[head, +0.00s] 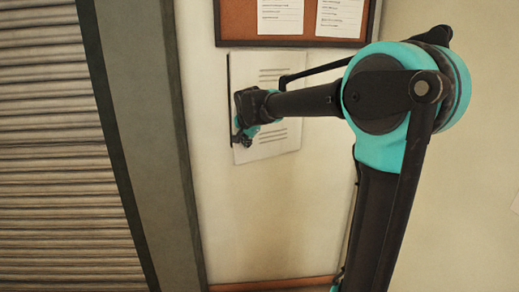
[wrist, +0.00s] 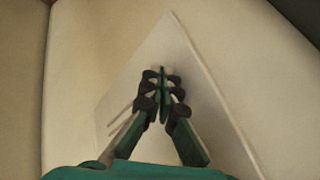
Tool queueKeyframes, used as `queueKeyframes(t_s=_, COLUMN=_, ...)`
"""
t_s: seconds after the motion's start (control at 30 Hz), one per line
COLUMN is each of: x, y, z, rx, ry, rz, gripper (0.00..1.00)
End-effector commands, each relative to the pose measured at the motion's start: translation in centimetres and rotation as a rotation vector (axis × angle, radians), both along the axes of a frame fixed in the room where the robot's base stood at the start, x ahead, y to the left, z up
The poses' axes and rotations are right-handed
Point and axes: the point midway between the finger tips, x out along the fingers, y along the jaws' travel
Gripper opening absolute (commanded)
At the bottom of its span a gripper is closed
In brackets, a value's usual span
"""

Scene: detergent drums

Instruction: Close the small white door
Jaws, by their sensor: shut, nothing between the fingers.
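The small white door (head: 268,147) is a pale panel with groups of thin dark lines, set on the cream wall in the head view. A dark strip shows along its left edge, and it looks close to the wall; I cannot tell whether it is flush. My gripper (head: 243,139) is in front of its left part. In the wrist view the door (wrist: 193,62) is a tilted pale panel, and my gripper (wrist: 162,76) points at it with the fingers together and empty. Whether the tips touch the panel cannot be told.
A brown notice board (head: 306,27) with papers hangs just above the door. A grey shutter (head: 50,150) and its grey frame (head: 150,120) stand to the left. The wall below the door is bare down to a reddish-brown strip (head: 270,284).

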Motion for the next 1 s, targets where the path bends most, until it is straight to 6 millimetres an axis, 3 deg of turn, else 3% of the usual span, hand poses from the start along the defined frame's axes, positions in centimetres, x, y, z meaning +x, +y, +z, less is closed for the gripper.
queueKeyframes(t_s=0.2, x=4.6, y=2.6, z=0.0, rx=-0.001, ry=0.0, rz=-0.167, gripper=0.0)
queueKeyframes(t_s=0.5, x=9.5, y=4.1, z=0.0, rx=0.002, ry=0.001, rz=-0.35, gripper=0.0)
queueKeyframes(t_s=0.7, x=11.5, y=4.5, z=0.0, rx=0.001, ry=0.001, rz=-0.423, gripper=0.0)
queueKeyframes(t_s=1.0, x=12.8, y=4.6, z=0.0, rx=0.003, ry=-0.001, rz=-0.466, gripper=0.0)
